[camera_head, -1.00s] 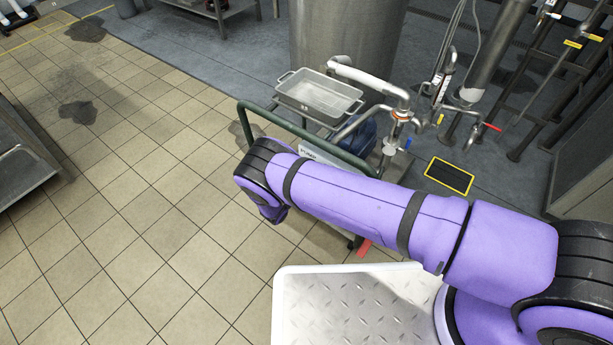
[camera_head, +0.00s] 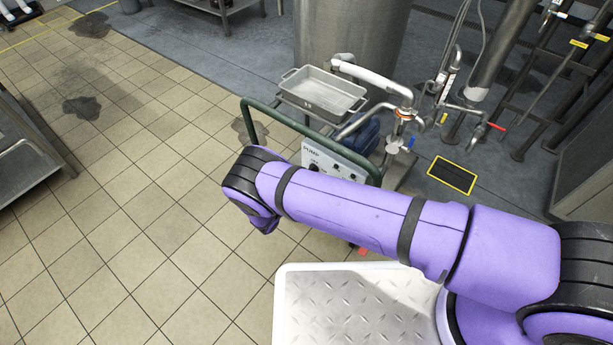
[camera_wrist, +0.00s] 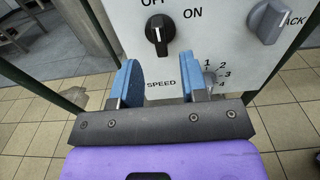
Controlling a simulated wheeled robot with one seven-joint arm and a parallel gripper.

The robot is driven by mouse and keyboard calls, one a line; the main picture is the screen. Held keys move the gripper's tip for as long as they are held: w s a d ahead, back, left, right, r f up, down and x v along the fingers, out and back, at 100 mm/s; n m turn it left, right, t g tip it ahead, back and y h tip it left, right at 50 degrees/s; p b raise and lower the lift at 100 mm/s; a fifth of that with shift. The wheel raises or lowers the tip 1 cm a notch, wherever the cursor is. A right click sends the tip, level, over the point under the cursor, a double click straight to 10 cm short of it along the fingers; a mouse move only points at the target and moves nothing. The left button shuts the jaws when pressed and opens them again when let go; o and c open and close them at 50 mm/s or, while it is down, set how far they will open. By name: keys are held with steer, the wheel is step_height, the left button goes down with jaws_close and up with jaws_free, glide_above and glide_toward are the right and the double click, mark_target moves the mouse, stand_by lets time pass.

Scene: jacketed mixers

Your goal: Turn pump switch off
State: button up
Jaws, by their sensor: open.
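The pump control panel (camera_head: 337,167) is a pale box front on the green-railed pump cart, seen partly behind my arm in the head view. In the wrist view the panel (camera_wrist: 118,14) fills the upper part. Its black pump switch (camera_wrist: 159,32) sits under the OFF and ON labels, with its white mark pointing up, between the two words or close to OFF. My gripper (camera_wrist: 160,82) has two blue pads, open and empty. The pads are just below the switch in the picture, apart from it. The SPEED knob below is mostly hidden by the right pad.
A grey knob (camera_wrist: 269,21) with a label ending in "ACK" is at the panel's right. The green rail (camera_head: 300,130) frames the cart. A metal tray (camera_head: 322,93) and pipes with a valve (camera_head: 404,113) stand behind.

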steer(key=shift+v, duration=2.65)
